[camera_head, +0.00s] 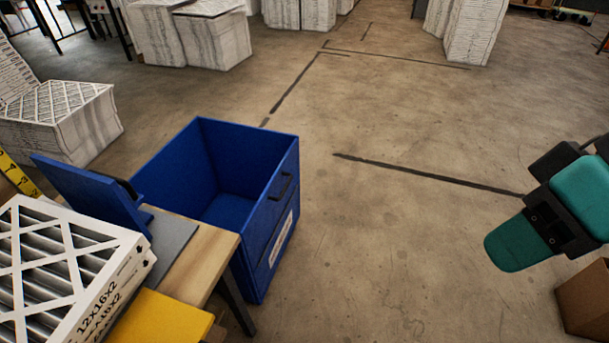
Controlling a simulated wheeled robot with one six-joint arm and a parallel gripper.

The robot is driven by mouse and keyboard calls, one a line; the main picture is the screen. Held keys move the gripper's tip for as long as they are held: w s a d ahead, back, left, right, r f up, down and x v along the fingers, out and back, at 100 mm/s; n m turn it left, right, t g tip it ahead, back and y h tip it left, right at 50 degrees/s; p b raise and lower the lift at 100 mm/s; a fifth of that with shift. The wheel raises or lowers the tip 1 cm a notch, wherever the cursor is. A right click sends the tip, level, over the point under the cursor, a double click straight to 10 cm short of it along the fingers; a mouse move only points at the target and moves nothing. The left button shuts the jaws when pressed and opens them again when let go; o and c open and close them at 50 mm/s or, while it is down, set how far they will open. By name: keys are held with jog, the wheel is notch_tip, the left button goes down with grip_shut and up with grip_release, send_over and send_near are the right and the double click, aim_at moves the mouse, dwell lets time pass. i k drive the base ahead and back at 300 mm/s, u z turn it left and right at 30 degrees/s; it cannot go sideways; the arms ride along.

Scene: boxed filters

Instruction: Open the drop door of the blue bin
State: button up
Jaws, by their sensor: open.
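The blue bin (217,205) stands on the floor left of the middle, open at the top and empty inside as far as I can see. Its front panel, the drop door (277,210), faces right and stands upright and shut. A black handle (283,186) sits near the panel's upper edge, and a white label (281,238) is lower down. My gripper (545,215), teal and black, is at the right edge, partly cut off. It is open, holds nothing visible, and is well apart from the bin, with bare floor between.
A wooden-topped table (205,262) stands close against the bin's near left side. It bears a boxed filter (65,275), a yellow item (160,318) and a blue upright piece (92,192). A cardboard box (585,300) is at lower right. Floor right of the bin is clear.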

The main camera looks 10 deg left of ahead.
aim_at(260, 226)
jog(key=u, duration=0.35)
jog(key=i, duration=0.9)
jog(key=u, duration=0.65)
